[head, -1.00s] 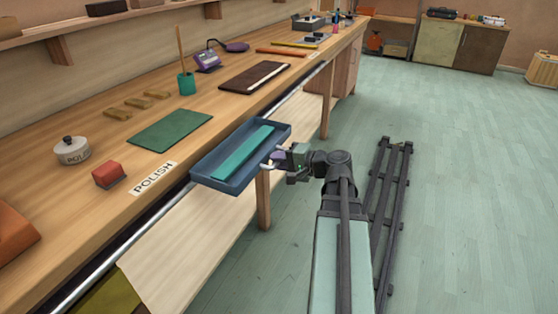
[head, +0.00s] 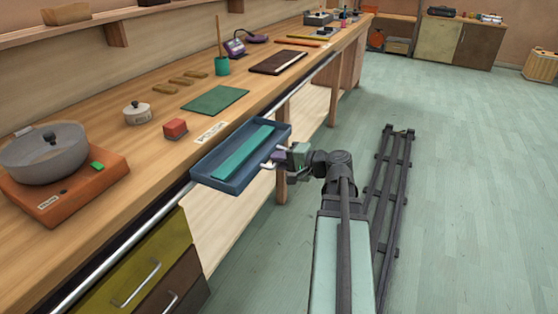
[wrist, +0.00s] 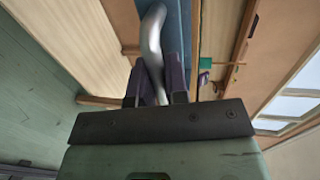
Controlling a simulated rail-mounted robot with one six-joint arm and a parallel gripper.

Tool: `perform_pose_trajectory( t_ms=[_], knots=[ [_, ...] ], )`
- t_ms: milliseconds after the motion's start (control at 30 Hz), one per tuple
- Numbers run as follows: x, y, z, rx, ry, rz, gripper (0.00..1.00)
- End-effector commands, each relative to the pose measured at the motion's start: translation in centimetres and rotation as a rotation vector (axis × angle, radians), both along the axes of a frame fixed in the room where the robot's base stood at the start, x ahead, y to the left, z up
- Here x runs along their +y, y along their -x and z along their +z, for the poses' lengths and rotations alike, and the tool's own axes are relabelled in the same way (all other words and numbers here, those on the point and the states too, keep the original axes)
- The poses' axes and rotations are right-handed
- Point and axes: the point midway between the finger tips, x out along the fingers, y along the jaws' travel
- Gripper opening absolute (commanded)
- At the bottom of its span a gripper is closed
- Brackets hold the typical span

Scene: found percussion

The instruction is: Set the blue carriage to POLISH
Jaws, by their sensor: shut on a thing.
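The blue carriage (head: 212,184) is a shallow tray on the rail along the bench's front edge, with a teal strip (head: 243,153) lying in it. The POLISH label (head: 211,132) is on the bench top, right beside the tray's bench-side long wall; its lettering is too small to read clearly now. My gripper (head: 274,158) is shut on the tray's pale handle (head: 267,165) at the floor side. In the wrist view the purple fingers (wrist: 156,82) close around the silver handle (wrist: 152,35), and part of the blue tray (wrist: 180,25) shows beyond.
The metal rail (head: 130,238) runs on both sides of the tray. Drawers (head: 140,275) lie below at the near left.

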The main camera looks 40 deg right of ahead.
Motion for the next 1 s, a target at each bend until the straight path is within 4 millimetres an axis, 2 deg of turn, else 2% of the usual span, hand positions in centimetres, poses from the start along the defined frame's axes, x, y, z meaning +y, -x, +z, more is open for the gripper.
perform_pose_trajectory(
  t_ms=[433,467,600,867,1000],
  knots=[
    [0.0,0.0,0.0,0.000,0.000,0.000,0.00],
    [0.0,0.0,0.0,0.000,0.000,0.000,0.19],
    [0.0,0.0,0.0,-0.001,0.000,0.000,0.39],
    [0.0,0.0,0.0,-0.001,0.000,0.000,0.39],
    [-0.6,1.0,0.4,-0.001,0.000,-0.003,0.39]
  ],
)
